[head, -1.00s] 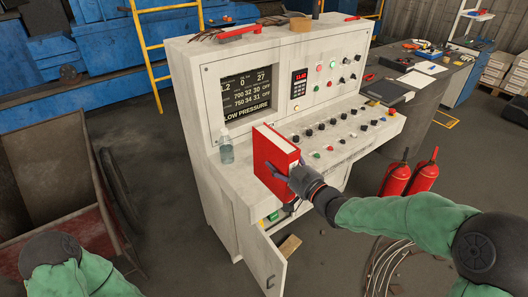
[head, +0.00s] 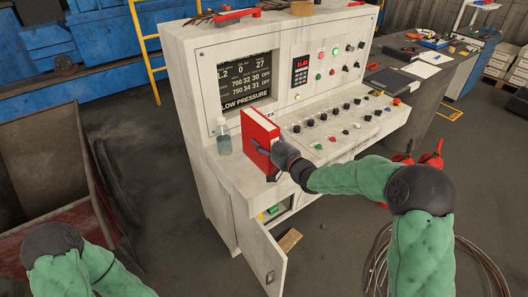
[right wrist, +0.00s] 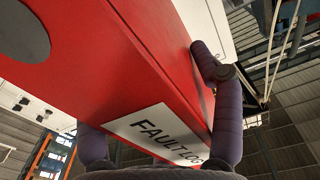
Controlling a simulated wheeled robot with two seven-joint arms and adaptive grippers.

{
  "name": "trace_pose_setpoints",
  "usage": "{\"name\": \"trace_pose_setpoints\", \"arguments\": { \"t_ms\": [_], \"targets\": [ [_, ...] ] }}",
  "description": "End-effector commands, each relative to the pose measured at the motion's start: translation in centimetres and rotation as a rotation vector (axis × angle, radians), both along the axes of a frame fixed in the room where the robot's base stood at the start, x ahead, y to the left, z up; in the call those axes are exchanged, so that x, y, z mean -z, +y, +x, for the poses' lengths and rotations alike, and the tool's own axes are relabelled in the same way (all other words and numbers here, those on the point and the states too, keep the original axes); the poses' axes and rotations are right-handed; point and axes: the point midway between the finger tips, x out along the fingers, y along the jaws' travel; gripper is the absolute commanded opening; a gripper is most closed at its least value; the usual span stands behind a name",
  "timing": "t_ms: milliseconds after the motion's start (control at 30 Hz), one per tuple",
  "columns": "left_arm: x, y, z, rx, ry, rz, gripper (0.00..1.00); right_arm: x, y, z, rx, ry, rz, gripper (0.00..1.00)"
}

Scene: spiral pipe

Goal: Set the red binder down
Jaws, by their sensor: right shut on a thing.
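The red binder (head: 258,139) is upright at the left part of the control console's ledge (head: 232,172), next to a clear bottle. My right gripper (head: 282,155) is shut on its near side. In the right wrist view the binder (right wrist: 95,75) fills much of the picture, with a white "FAULT LOG" label (right wrist: 160,133) on its spine between the two fingers (right wrist: 160,120). I cannot tell whether the binder's bottom touches the ledge. My left arm shows at the lower left of the head view, but its gripper is out of view.
The clear bottle (head: 223,138) stands just left of the binder. Knobs and buttons (head: 340,122) cover the ledge to the right. An open cabinet door (head: 262,255) hangs below. Red extinguishers (head: 430,160) stand behind my right arm.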

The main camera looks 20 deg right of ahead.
Motion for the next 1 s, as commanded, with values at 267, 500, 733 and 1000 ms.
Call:
{"name": "trace_pose_setpoints", "arguments": {
  "t_ms": [267,500,733,1000],
  "targets": [
    [0.7,0.0,0.0,0.000,0.000,0.000,1.00,1.3,0.1,1.5,0.001,-0.008,0.001,0.07],
    [1.6,0.0,0.0,0.000,0.000,0.000,1.00,4.0,0.1,1.9,0.002,-0.006,0.001,0.07],
    [1.8,0.0,0.0,0.000,0.000,0.000,1.00,4.9,0.1,1.9,0.002,-0.007,0.000,0.07],
    [2.2,0.0,0.0,0.000,0.000,0.000,1.00,5.2,0.1,1.9,0.001,-0.007,0.000,0.07]
  ]
}}
